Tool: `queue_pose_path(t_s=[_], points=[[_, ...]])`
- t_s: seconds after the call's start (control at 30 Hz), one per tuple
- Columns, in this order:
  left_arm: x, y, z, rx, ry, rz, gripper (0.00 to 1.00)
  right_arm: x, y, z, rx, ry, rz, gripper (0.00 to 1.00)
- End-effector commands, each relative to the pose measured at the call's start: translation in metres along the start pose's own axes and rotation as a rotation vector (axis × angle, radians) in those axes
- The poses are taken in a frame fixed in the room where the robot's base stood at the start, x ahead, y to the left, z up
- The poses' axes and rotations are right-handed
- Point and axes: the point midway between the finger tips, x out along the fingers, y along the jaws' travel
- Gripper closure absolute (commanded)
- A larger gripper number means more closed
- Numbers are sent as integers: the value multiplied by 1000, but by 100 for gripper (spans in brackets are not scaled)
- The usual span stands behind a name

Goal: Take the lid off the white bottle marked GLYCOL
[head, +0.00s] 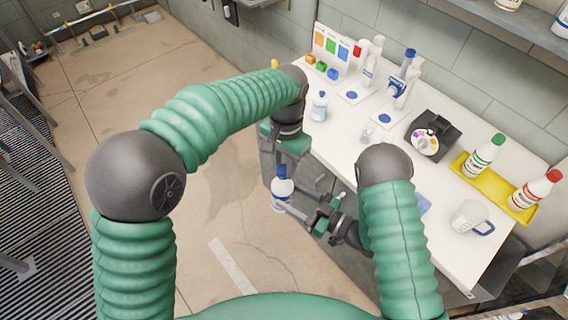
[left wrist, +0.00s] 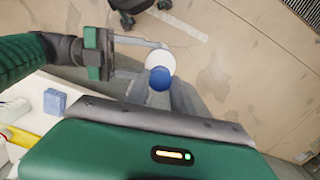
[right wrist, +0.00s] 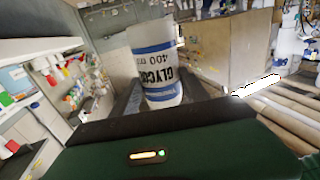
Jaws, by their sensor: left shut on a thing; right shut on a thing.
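The white bottle marked GLYCOL (head: 282,193) is held in the air beside the table. Its label reads GLYCOL 400 in the right wrist view (right wrist: 156,72). My right gripper (head: 284,207) is shut on the bottle's body from the side. The blue lid (head: 281,172) is at the top of the bottle; it also shows in the left wrist view (left wrist: 160,78), overlapping the white bottle (left wrist: 161,62). My left gripper (head: 279,164) comes from above and is shut on the lid. I cannot tell whether there is a gap between lid and bottle.
The white table (head: 340,140) stands to the right. It holds a small blue-capped bottle (head: 319,107), a black device (head: 432,137), a yellow tray (head: 496,188) with two bottles, and a mug (head: 470,217). Open floor (head: 190,245) lies to the left.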

Motion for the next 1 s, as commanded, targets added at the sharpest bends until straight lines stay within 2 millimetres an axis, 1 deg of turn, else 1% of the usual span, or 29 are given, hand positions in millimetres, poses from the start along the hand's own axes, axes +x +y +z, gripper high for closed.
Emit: queue_pose_path(t_s=[0.03,0.1,0.73,1.0], points=[[-1,-1,-2,-82,10,-3,100,1,-3,-1,-1,3,-7,100],[-1,-2,-2,-166,11,-2,100,1,-3,-1,-1,3,-8,100],[-2,0,0,-156,10,-1,100,1,-2,0,0,0,-6,100],[-10,0,0,-155,9,-1,100,1,-2,0,0,0,-5,100]])
